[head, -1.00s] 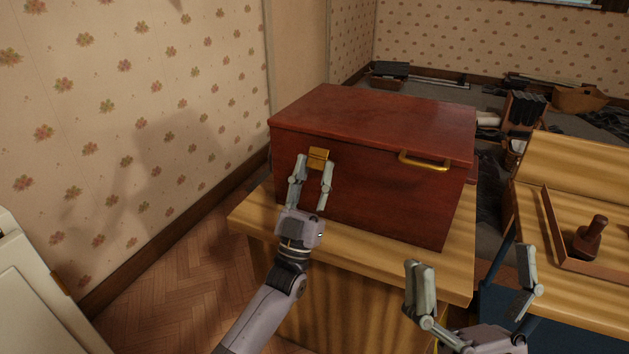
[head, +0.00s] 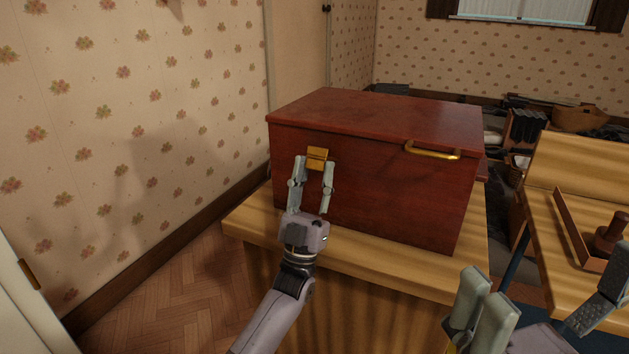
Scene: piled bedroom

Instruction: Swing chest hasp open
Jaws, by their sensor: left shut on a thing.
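A dark red wooden chest (head: 370,190) stands on a light wooden table, its lid down. A brass hasp (head: 317,156) is on the front of the chest, at the left, just below the lid. A brass handle (head: 433,150) is on the lid's front edge, at the right. My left gripper (head: 314,164) is at the hasp, its fingers pointing up on either side of the hasp's lower part and shut on it. My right gripper (head: 545,305) is at the lower right, fingers spread wide, empty and away from the chest.
The wooden table (head: 380,264) has a bare strip in front of the chest. At the right, a wooden desk (head: 590,245) bears a tray (head: 576,228) with a dark brown object (head: 610,238). A papered wall (head: 150,120) is at the left. Dark clutter lies on the floor behind.

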